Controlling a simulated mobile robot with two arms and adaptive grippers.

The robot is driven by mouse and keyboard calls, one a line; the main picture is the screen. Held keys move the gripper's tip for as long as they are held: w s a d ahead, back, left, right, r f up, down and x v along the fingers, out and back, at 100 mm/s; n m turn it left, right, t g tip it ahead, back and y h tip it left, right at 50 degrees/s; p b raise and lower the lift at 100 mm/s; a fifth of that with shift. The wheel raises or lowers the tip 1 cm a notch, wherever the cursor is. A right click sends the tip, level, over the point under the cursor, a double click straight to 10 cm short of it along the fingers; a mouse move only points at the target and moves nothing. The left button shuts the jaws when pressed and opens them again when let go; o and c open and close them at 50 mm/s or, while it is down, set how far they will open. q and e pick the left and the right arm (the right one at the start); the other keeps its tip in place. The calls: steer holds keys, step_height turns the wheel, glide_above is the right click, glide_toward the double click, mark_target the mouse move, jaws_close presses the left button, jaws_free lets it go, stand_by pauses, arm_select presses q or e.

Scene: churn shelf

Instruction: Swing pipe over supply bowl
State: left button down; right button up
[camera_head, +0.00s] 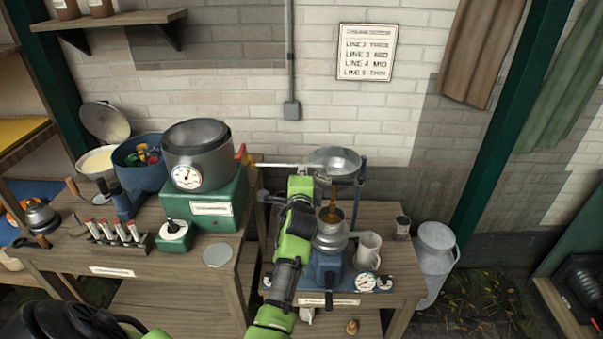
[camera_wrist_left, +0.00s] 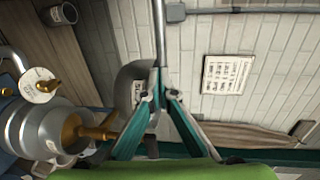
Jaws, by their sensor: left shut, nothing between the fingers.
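The thin pale pipe (camera_head: 275,165) runs sideways from the red and yellow valve at the grey pot and reaches the left rim of the supply bowl (camera_head: 336,160) in the head view. Its outlet end is hard to make out. The shallow metal bowl sits above the separator machine (camera_head: 328,262). My left gripper (camera_head: 322,179) is just in front of the bowl, shut and empty. In the left wrist view the pipe (camera_wrist_left: 159,30) comes down to the closed teal fingers (camera_wrist_left: 157,85), with the bowl (camera_wrist_left: 128,88) partly hidden behind them. I cannot tell whether fingers and pipe touch. My right gripper is not in view.
The grey pot (camera_head: 196,155) stands on a green box (camera_head: 215,204) at the left. A milk churn (camera_head: 435,258) stands right of the bench.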

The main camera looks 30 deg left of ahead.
arm_select(q)
steer(key=w, duration=0.1)
steer(key=w+a+b, duration=0.1)
steer(key=w, duration=0.1)
steer(key=w+a, duration=0.1)
steer(key=shift+w+a+r+b, duration=0.15)
steer(key=shift+w+r+b, duration=0.15)
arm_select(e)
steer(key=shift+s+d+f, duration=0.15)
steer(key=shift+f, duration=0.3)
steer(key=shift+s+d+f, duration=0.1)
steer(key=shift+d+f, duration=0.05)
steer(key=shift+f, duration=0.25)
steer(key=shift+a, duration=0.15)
